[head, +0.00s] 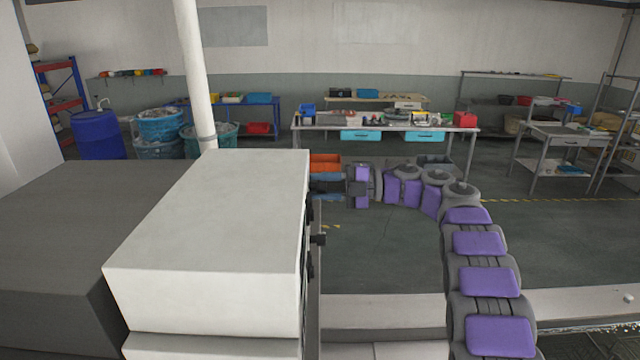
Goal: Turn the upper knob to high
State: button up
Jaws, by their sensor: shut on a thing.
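The white tank housing (215,235) stands in the left foreground in the head view. Its control face is on the right side and shows almost edge-on. A dark knob (319,239) sticks out from the middle of that face, and other dark fittings show along its edge. My purple and grey arm curves in from the lower right. My gripper (318,188) is at the far end of the control face, level with its upper part, shut on what appears to be the upper knob. The gripper and the steep angle hide that knob, its markings and its setting.
A dark grey block (60,220) adjoins the housing on the left. Behind my gripper are orange bins (325,160). A long workbench (385,127) stands farther back. A white pipe (195,75) rises behind the housing. The floor right of the control face is open.

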jog(key=shift+w+d+f, duration=0.1)
jog(key=shift+f, duration=0.2)
jog(key=o, duration=0.7)
jog(key=shift+c, duration=0.2)
jog(key=o, duration=0.4)
jog(key=shift+w+d, duration=0.2)
jog(key=shift+w, duration=0.05)
jog(key=shift+s+d+r, duration=0.1)
jog(key=shift+s+r, duration=0.15)
jog(key=d+p, duration=0.3)
jog(key=d, duration=0.6)
jog(key=d+p, duration=0.4)
jog(key=d, duration=0.4)
jog(key=shift+w+d, duration=0.2)
jog(key=shift+d, duration=0.15)
jog(key=shift+a, duration=0.1)
